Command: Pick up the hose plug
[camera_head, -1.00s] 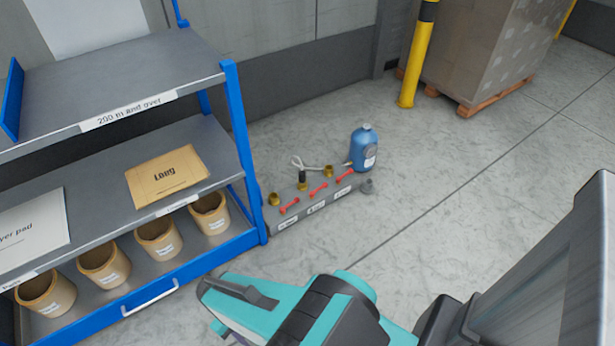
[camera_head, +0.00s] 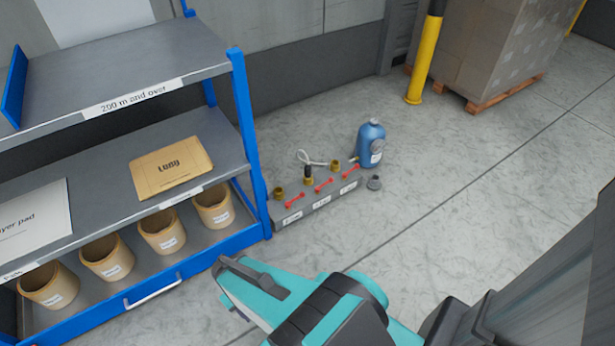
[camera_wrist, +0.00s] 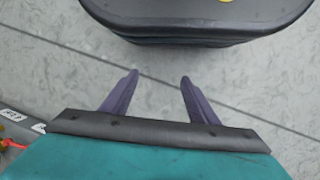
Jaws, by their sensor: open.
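A black plug-like end (camera_head: 308,172) stands upright at the middle brass fitting of a low grey manifold (camera_head: 318,207) on the floor; I take it for the hose plug. A pale hose (camera_head: 312,156) loops behind it towards a blue bottle (camera_head: 371,145). Whether the plug is seated in the fitting is too small to tell. My gripper (camera_wrist: 159,78) is open and empty, its two purple fingers apart over bare floor in the wrist view. In the head view my teal wrist is in front of the manifold, apart from it, and hides the fingers.
The manifold has red handles and brass fittings. A blue-framed shelf (camera_head: 255,160) with several tan pots stands close at left. A yellow post (camera_head: 424,60) stands behind. Floor at right is clear.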

